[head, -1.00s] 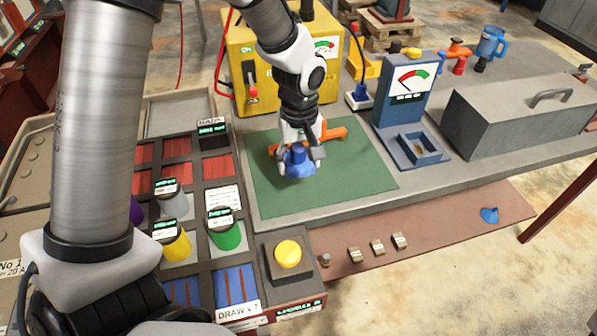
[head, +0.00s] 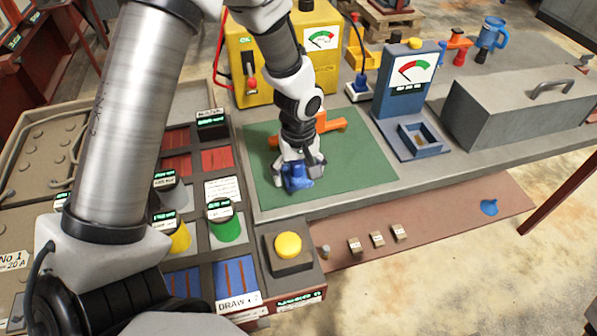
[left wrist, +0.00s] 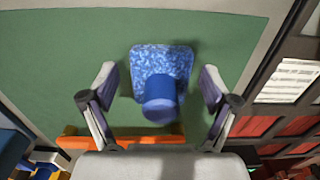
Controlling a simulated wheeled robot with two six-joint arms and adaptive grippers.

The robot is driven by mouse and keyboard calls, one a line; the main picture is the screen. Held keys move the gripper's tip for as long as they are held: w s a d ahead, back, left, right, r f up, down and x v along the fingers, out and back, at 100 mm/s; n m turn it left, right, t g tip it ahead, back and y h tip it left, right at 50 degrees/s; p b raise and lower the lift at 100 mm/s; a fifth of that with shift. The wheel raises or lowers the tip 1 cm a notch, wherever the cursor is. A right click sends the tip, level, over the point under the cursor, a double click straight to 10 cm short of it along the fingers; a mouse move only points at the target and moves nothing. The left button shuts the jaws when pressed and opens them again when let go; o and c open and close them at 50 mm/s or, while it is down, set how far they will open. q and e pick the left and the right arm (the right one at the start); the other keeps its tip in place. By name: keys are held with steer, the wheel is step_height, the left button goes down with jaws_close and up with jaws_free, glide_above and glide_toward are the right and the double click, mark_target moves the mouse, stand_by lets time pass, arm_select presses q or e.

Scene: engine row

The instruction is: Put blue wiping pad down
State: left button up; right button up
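The blue wiping pad (head: 297,178) is over the front left part of the green mat (head: 350,178) and appears to rest on it. In the left wrist view the pad (left wrist: 162,62) shows a speckled square base and a round blue handle. My left gripper (head: 300,172) is right above and around it. Its fingers (left wrist: 158,95) stand apart on both sides, with green mat visible between each finger and the pad. Contact under the pad is hidden. My right gripper is not in view.
An orange tool (head: 334,125) lies on the mat behind my gripper. A blue gauge stand (head: 398,95) and a grey lidded box (head: 515,112) stand to the right. A yellow power unit (head: 275,85) is behind. A yellow button (head: 288,245) is in front. The mat's right side is clear.

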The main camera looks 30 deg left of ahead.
mark_target(298, 165)
arm_select(q)
steer(key=shift+r, duration=0.1)
step_height(298, 165, up, 12)
steer(key=shift+r, duration=0.1)
stand_by(0.7)
